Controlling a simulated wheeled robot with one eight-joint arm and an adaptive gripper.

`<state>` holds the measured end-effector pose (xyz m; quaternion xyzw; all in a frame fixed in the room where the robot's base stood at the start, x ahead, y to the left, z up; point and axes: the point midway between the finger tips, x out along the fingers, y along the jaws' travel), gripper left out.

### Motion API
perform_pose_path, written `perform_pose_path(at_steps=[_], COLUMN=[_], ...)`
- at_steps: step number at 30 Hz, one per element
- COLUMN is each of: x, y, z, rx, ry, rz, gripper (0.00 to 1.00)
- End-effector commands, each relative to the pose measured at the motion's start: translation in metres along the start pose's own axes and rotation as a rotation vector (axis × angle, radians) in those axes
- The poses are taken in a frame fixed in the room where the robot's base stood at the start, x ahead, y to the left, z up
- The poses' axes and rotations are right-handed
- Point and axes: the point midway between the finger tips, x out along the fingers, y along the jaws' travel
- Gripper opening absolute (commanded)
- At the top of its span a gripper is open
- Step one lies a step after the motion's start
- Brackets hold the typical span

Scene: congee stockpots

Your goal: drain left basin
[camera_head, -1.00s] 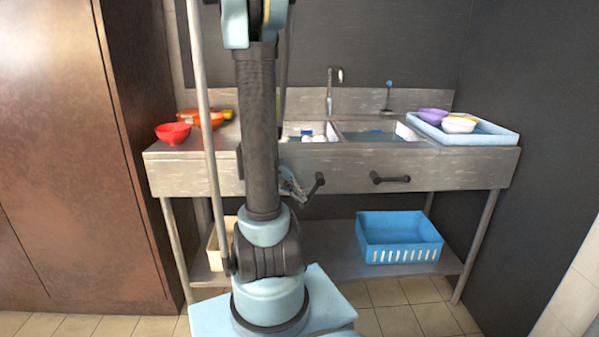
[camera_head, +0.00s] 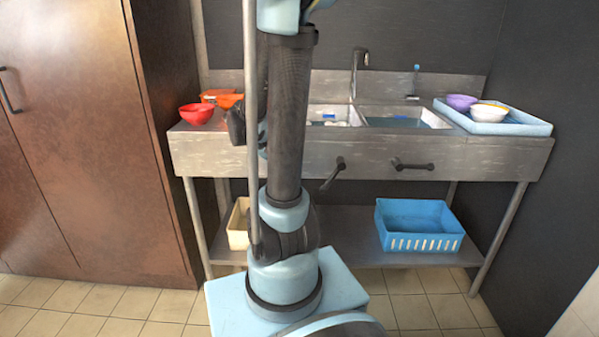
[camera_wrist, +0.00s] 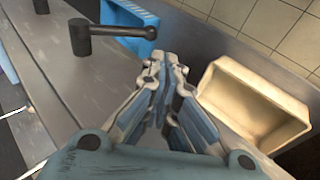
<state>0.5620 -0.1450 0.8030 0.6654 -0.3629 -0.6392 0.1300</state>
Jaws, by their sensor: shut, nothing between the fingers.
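The left basin (camera_head: 346,106) in the steel counter is partly hidden by my arm; it has pale dishes (camera_head: 335,123) and a small blue item in it. Below it, the left black lever handle (camera_head: 333,173) on the counter front slants down to the left. The right lever (camera_head: 412,165), under the right basin (camera_head: 437,120), lies level. In the wrist view my gripper (camera_wrist: 165,65) is shut and empty. It is apart from a black lever (camera_wrist: 115,32), likely the left one, which is up and left of the fingers. My arm hides the gripper in the head view.
A cream bin (camera_head: 238,225) and a blue basket (camera_head: 420,227) are on the lower shelf. Red bowls (camera_head: 196,114) stand at the counter's left, and a blue tray (camera_head: 540,127) with bowls at its right. A brown cabinet (camera_head: 90,150) stands close on the left.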

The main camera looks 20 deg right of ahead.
Motion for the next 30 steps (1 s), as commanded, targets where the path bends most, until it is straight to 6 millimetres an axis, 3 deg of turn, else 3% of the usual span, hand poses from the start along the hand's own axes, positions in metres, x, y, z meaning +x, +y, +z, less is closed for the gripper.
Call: perform_pose_path(at_steps=[9,30], x=[-0.023,-0.026], y=[-0.009,-0.010], z=[0.000,0.006], rx=[-0.001,-0.013], ry=[0.000,0.000], rz=[0.000,-0.020], gripper=[0.00,0.00])
